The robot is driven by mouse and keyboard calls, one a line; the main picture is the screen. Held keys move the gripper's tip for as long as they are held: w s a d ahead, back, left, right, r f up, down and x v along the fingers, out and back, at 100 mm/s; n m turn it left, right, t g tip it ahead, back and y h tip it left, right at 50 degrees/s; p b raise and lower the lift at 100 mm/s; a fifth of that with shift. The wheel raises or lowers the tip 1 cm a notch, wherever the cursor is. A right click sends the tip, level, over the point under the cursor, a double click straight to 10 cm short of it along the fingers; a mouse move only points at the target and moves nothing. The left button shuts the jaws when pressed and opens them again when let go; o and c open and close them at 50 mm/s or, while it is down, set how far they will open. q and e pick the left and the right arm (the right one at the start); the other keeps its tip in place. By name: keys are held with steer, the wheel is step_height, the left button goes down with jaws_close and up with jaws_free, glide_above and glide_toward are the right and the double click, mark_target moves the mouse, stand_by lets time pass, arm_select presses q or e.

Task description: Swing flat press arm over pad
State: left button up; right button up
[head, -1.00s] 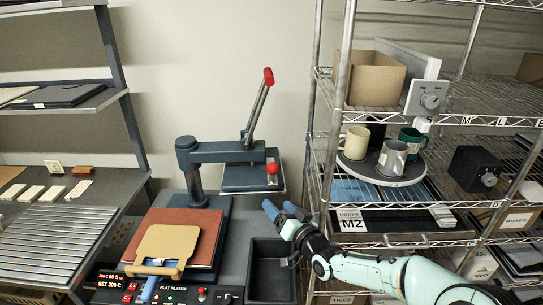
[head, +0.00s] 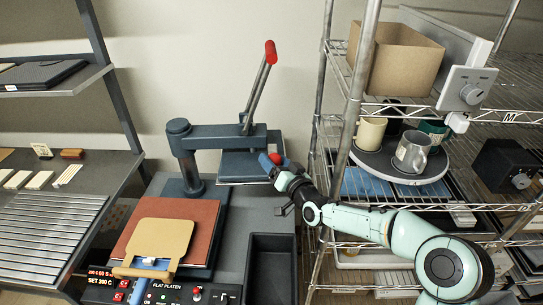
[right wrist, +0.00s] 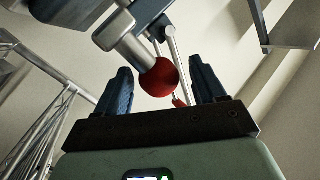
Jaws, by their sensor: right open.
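The flat press arm (head: 215,137) is a blue-grey bar on a post at the left, with its platen (head: 243,167) swung out to the right of the pad. A lever with a red grip (head: 270,52) rises from it. The red-brown pad (head: 200,225) lies on the press base with a tan board (head: 158,245) on top. My right gripper (head: 269,164) is at the red knob (head: 276,158) on the platen's right end. In the right wrist view the red knob (right wrist: 158,77) sits between the open blue fingers (right wrist: 158,88). My left gripper is out of view.
An empty dark bin (head: 270,268) is set in front of the platen. A control panel (head: 172,293) lies at the front.

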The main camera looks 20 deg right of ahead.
steer(key=shift+w+a, duration=0.15)
steer(key=shift+w, duration=1.25)
jaws_close()
